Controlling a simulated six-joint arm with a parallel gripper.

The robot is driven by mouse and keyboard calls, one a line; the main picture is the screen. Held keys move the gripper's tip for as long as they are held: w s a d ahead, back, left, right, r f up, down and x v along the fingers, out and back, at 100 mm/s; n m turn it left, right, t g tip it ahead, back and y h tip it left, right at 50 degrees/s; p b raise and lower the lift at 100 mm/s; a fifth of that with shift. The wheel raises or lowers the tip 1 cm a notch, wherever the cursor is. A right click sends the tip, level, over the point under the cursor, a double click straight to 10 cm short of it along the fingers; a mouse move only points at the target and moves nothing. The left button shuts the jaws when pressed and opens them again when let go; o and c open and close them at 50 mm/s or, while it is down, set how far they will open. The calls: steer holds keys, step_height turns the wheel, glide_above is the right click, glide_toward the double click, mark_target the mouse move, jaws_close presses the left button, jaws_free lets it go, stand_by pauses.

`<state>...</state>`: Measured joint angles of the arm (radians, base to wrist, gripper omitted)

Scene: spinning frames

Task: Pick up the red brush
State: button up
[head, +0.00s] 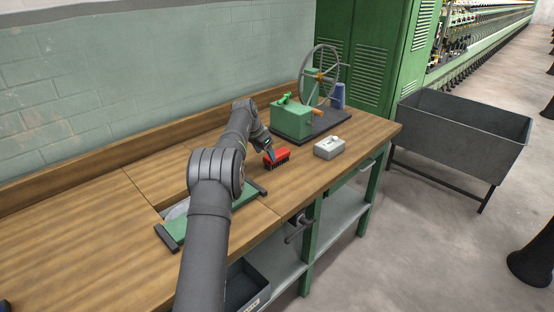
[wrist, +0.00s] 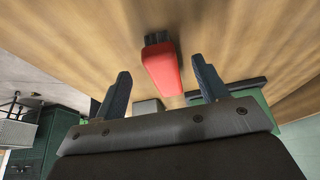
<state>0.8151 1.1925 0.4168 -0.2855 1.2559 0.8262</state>
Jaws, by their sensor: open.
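The red brush (head: 277,156) has a red back and dark bristles and lies on the wooden workbench, right of the middle in the head view. In the wrist view the brush (wrist: 163,66) shows above and between my two fingers. My gripper (head: 268,150) is close beside the brush in the head view, with the arm reaching in from the front. In the wrist view my gripper (wrist: 161,82) is open, its dark blue fingers spread apart with nothing held between them. I cannot tell whether a finger touches the brush.
A light grey box (head: 329,148) sits just right of the brush. A green device with a spoked wheel (head: 321,74) stands behind on a dark base. A green-and-black frame (head: 172,235) lies under my arm.

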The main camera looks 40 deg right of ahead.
mark_target(268, 158)
steer(key=x, duration=0.4)
steer(key=shift+f, duration=0.1)
steer(key=shift+a, duration=0.1)
steer(key=c, duration=1.1)
